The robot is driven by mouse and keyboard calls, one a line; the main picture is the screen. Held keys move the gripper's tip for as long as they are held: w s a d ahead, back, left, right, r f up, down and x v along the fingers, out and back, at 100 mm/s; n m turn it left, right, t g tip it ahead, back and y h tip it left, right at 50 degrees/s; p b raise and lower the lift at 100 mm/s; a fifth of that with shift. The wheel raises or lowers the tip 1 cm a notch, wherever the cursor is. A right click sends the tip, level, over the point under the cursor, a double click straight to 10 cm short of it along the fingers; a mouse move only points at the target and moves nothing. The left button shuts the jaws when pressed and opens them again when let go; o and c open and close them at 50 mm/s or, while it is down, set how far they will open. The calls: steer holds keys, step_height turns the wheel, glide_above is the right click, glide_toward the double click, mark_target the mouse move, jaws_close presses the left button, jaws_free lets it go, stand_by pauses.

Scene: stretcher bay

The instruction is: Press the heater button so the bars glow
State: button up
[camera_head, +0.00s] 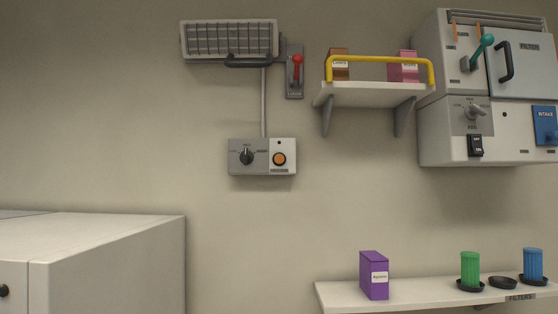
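A small wall control box (262,157) hangs in the middle of the view, joined by a conduit to the unit above. Its right half carries a round orange button (279,159) with a dark ring and a label beneath. Its left half carries a black rotary knob (246,157). The unit above looks like the heater (230,39), a pale box with a grey slatted front and a dark handle below. Its bars are grey, with no glow visible. My gripper is not in view.
A red lever (296,68) is beside the heater. A shelf (370,98) with a yellow rail holds two boxes. A wall cabinet (440,135) is at right. A lower shelf (345,299) holds a purple box (374,275) and filters. A white cabinet (110,255) stands lower left.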

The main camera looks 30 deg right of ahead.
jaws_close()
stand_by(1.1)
